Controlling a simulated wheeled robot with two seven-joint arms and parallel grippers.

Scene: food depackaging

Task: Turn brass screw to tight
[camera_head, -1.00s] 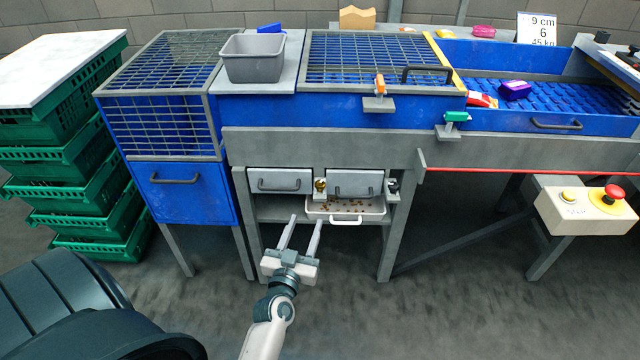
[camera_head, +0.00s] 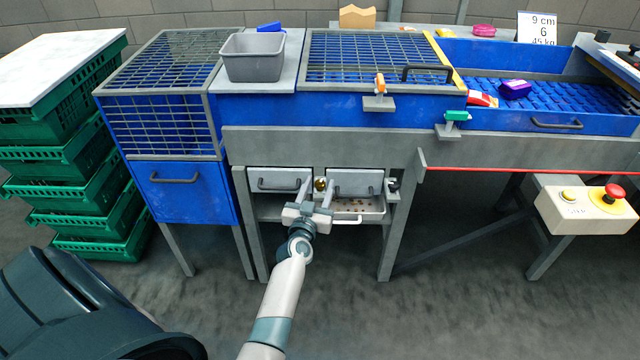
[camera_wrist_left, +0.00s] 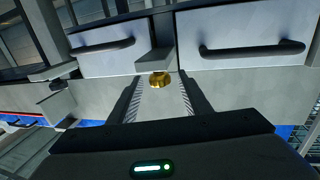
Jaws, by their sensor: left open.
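The brass screw (camera_head: 320,184) is a small round gold knob on the grey post between two grey drawers under the machine. It also shows in the left wrist view (camera_wrist_left: 159,80), centred between the fingers. My left gripper (camera_head: 317,193) is open, with one finger on each side of the screw's line. The fingertips are close to the screw; I cannot tell whether they reach past its head or touch it. My right gripper is not in view.
The left drawer (camera_head: 279,179) and right drawer (camera_head: 354,183) with bar handles flank the screw. A shallow tray (camera_head: 372,208) with brown bits sits below, partly behind my gripper. A dark knob (camera_head: 393,186) is to the right. Frame legs stand on both sides.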

